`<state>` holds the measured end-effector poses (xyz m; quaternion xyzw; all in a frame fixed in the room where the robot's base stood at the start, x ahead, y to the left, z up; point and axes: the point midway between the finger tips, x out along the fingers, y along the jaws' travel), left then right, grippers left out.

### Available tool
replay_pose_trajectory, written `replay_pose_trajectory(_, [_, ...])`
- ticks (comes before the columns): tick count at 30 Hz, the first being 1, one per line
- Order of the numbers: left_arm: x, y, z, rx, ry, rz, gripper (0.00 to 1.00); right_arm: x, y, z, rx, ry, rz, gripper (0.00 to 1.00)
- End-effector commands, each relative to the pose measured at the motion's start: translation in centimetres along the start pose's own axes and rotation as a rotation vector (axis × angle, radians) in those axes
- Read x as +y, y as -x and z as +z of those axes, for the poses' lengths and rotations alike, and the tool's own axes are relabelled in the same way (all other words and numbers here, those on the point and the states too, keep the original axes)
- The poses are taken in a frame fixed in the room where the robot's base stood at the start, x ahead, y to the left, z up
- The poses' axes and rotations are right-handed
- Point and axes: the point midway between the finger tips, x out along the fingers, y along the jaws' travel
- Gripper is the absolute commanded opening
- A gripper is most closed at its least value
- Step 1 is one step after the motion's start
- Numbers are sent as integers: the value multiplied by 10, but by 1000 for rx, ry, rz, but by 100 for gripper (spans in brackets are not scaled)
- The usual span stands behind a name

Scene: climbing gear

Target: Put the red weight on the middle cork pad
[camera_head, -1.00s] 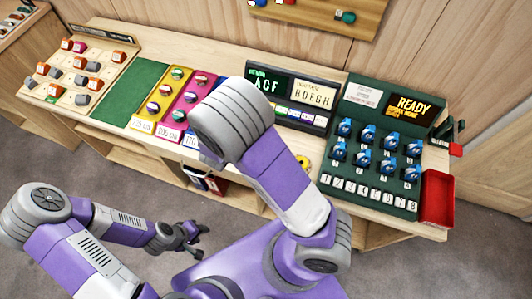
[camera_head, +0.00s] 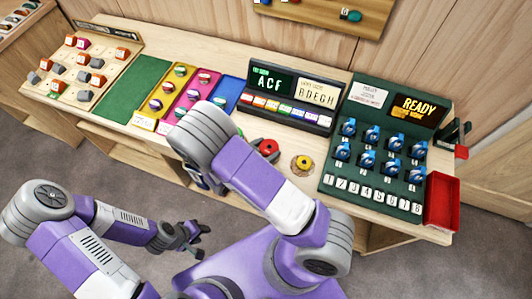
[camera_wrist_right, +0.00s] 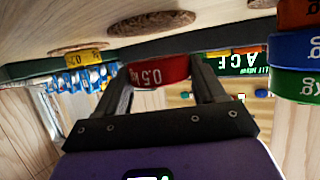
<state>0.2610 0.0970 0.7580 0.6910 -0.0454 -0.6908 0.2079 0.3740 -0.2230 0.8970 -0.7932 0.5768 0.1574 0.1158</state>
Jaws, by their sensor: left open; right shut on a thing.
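The red weight (camera_wrist_right: 158,71), marked 0.5 kg, is between the fingers of my right gripper (camera_wrist_right: 160,80), which is shut on it. It also shows in the head view (camera_head: 269,146), just right of my arm. In the wrist view, which looks upside down, a bare cork pad (camera_wrist_right: 150,22) lies beyond the weight, with a visible gap between them. A cork pad (camera_wrist_right: 72,49) to one side carries a yellow weight (camera_wrist_right: 85,58); that weight also shows in the head view (camera_head: 303,162). Part of a third cork pad (camera_wrist_right: 262,3) shows. My left gripper (camera_head: 187,240) is open and empty, off the table.
A stack with a blue ring (camera_wrist_right: 296,50) and a green ring (camera_wrist_right: 294,83) stands close to my right gripper. A dark display (camera_head: 292,97) stands behind the pads. A green rack of blue devices (camera_head: 368,160) and a red tray (camera_head: 441,203) are at right.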

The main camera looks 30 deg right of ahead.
Motion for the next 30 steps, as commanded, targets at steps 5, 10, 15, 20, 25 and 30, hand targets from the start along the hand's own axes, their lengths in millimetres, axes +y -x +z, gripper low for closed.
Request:
replay_pose_trajectory(5, [-3, -7, 0, 0, 0, 0, 43, 0, -10, 23, 4, 2, 1, 17])
replay_pose_trajectory(10, [-2, -6, 0, 0, 0, 0, 43, 0, -10, 23, 3, 0, 0, 17])
replay_pose_trajectory(15, [-3, -8, 0, 0, 0, 0, 43, 0, -11, 25, 3, 1, 0, 17])
replay_pose_trajectory(20, [-3, -9, 0, 0, 0, 0, 43, 0, -12, 29, -1, 2, 0, 75])
replay_pose_trajectory(25, [-3, -9, 0, 0, 0, 0, 43, 1, -12, 30, -5, 3, 3, 95])
replay_pose_trajectory(30, [-3, -9, 0, 0, 0, 0, 43, 3, -12, 31, -6, 4, 7, 95])
